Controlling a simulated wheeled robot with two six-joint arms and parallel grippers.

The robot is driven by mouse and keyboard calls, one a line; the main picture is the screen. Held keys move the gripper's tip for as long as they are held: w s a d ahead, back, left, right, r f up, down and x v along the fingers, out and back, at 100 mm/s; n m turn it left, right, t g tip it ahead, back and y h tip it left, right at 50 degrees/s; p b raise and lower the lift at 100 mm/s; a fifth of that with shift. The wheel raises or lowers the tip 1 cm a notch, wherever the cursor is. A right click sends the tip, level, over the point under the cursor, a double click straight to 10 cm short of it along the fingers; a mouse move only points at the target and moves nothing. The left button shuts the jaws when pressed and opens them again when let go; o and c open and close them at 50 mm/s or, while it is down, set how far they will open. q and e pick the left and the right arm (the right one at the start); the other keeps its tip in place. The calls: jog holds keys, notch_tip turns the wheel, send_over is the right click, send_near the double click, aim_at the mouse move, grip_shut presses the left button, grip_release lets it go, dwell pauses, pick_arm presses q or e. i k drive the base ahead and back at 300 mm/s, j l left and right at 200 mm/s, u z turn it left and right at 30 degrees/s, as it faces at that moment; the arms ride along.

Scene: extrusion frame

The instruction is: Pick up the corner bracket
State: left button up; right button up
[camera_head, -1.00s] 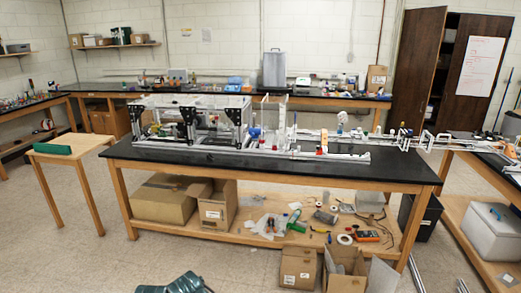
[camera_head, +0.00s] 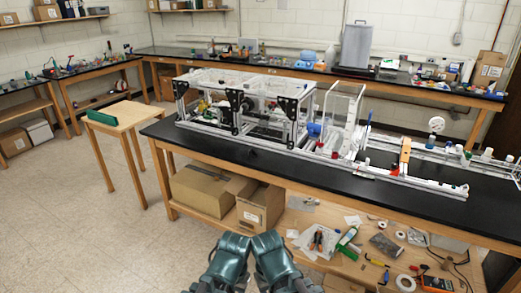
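A small black piece (camera_head: 252,152) lies on the black tabletop in front of the extrusion frame; it may be the corner bracket, but it is too small and dark to be sure. The aluminium extrusion frame (camera_head: 215,128) stands on the table with black corner plates (camera_head: 235,100) on its uprights. My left gripper (camera_head: 232,246) and my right gripper (camera_head: 266,244) are at the bottom middle, side by side, in front of and below the table edge. Their fingers cannot be made out, and I see nothing held in them.
The black-topped table (camera_head: 205,150) has a bare strip along its front edge. A rail assembly (camera_head: 410,180) runs to the right. Cardboard boxes (camera_head: 205,187) and tools are on the lower shelf. A small wooden table (camera_head: 125,115) with a green piece (camera_head: 103,118) stands to the left.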

aim_at(252, 154)
jog(key=i+l, duration=0.1)
jog(key=i+j+z, duration=0.1)
jog(key=i+j, duration=0.15)
jog(key=i+j+z, duration=0.25)
jog(key=i+j, duration=0.25)
jog(key=i+j+z, duration=0.15)
jog(key=j, duration=0.25)
jog(key=i+j+z, duration=0.1)
jog(key=i+j, duration=0.2)
jog(key=i+j+z, duration=0.15)
jog(key=j, duration=0.25)
jog(key=i+j+z, duration=0.1)
jog(key=i+j, duration=0.15)
jog(key=j, duration=0.15)
jog(key=i+j+z, duration=0.15)
jog(key=j, duration=0.25)
jog(key=i, duration=0.5)
